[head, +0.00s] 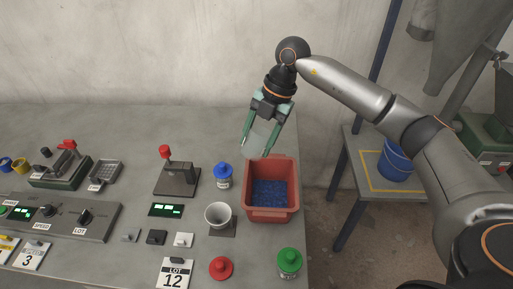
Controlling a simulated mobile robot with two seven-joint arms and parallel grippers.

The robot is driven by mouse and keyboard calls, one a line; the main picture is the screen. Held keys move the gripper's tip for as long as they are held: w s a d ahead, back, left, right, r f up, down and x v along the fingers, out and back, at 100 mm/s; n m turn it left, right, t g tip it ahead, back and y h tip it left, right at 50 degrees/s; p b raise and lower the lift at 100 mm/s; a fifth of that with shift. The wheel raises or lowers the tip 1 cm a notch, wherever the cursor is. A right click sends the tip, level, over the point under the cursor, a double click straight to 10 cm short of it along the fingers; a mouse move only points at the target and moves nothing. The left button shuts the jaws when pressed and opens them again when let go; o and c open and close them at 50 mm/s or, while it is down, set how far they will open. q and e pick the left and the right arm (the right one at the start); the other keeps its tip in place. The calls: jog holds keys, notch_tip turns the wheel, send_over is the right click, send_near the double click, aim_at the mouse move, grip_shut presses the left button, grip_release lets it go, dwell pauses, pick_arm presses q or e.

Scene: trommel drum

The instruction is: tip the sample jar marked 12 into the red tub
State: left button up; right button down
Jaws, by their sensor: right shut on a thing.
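My right gripper (266,128) is shut on a pale, see-through jar (258,140), held tilted above the back left of the red tub (272,214). I cannot read a number on the jar or tell whether anything is still in it. The red tub stands at the table's right edge with blue granules (268,192) on its floor. My left gripper is not in view.
A blue-lidded jar (223,176) and a grey cup (218,214) stand left of the tub. A red lid (220,268) and a green-lidded jar (289,262) are in front. A red-knobbed lever (177,178) stands further left. A blue bucket (396,162) sits on a stand at right.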

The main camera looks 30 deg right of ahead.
notch_tip(320, 180, up, 2)
jog(key=shift+h, duration=0.9)
notch_tip(320, 180, up, 7)
jog(key=h, duration=0.3)
jog(key=shift+d+f+t, duration=0.2)
jog(key=shift+d+t, duration=0.1)
jog(key=s+a+r, duration=0.1)
jog(key=s+r, duration=0.2)
jog(key=s, duration=0.5)
jog(key=shift+w, duration=0.1)
